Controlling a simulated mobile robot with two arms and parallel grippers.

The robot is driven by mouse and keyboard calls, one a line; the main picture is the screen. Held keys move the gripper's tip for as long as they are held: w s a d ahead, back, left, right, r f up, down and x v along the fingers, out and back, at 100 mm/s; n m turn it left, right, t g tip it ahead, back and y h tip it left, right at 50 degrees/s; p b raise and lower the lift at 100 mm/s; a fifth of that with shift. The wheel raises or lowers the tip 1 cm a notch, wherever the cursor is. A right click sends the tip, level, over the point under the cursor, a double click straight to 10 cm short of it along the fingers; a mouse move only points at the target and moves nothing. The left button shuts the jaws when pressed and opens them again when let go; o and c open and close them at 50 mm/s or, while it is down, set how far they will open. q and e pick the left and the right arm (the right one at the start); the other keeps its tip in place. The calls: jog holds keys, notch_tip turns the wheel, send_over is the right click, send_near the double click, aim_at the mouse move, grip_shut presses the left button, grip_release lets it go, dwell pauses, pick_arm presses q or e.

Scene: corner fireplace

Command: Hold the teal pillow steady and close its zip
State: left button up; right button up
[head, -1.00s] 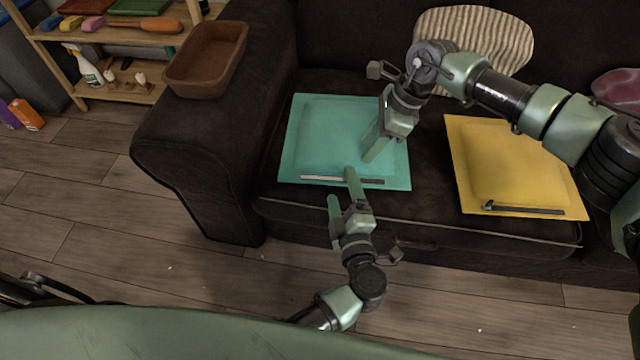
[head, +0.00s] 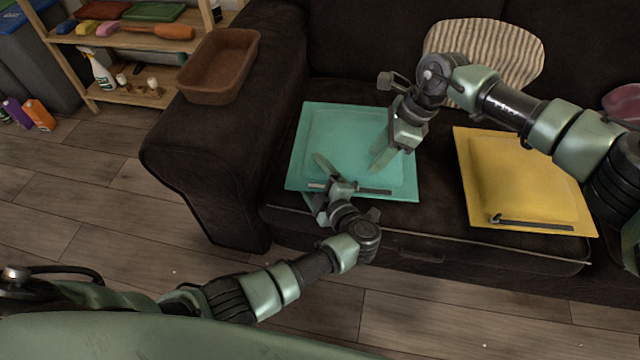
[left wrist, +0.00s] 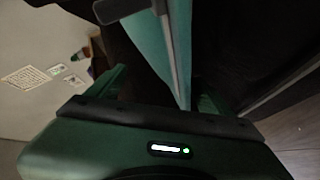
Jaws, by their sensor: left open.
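The teal pillow (head: 345,130) lies flat on the dark sofa seat. Its zip (head: 375,191) runs along the front edge, pale at the left and dark at the right; my left gripper hides the middle. My left gripper (head: 318,180) is open at the front edge, left of the pillow's middle. In the left wrist view the pillow's teal edge (left wrist: 150,45) and grey zip strip (left wrist: 168,45) reach between the fingers, with a dark piece at upper left, probably the pull. My right gripper (head: 382,160) points down at the pillow's right part; its finger gap is not clear.
A yellow pillow (head: 515,180) with a dark zip lies to the right. A striped cushion (head: 495,50) and a pink cushion (head: 625,104) rest at the back. A brown tray (head: 220,70) sits on the sofa arm. A wooden shelf (head: 150,42) stands at the left.

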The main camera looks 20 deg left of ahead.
pick_arm(q)
jog(key=shift+w+a, duration=0.2)
